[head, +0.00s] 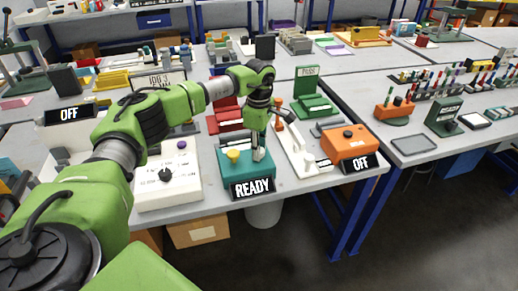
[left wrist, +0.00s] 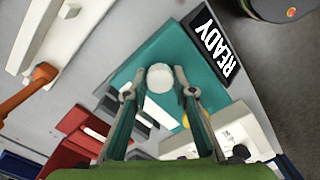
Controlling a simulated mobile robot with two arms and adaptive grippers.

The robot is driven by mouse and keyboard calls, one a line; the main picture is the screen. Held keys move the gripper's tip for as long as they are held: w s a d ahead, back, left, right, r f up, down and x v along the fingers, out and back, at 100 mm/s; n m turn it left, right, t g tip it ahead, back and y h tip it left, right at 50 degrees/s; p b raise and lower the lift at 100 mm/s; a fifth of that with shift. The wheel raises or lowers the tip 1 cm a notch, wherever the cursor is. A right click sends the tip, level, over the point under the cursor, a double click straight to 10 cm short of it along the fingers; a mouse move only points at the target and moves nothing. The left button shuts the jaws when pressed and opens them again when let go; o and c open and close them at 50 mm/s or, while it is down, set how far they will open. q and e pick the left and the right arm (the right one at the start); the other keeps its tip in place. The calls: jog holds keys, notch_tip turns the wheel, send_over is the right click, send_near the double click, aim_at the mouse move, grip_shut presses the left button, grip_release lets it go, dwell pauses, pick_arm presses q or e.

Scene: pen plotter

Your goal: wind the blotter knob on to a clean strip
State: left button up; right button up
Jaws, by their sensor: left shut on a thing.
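The teal device (head: 226,200) stands at the front edge of the table, with a READY sign (head: 253,188) on its front. It also shows in the left wrist view (left wrist: 168,48). A round white knob (left wrist: 160,78) sits on its top. My left gripper (head: 259,153) reaches down over the device. In the left wrist view its two fingers (left wrist: 158,92) are shut on the white knob, one on each side. A yellow knob (head: 233,155) is beside it. My right gripper is out of view.
A white box (head: 168,182) with a black knob stands to the left. To the right are a white stand (head: 300,150) and an orange box (head: 348,142) with an OFF sign. Red (head: 224,116) and green (head: 312,92) devices stand behind.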

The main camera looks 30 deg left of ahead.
pick_arm(q)
jog(key=o, duration=1.1)
notch_tip(320, 180, up, 12)
jog(key=shift+d, duration=0.1)
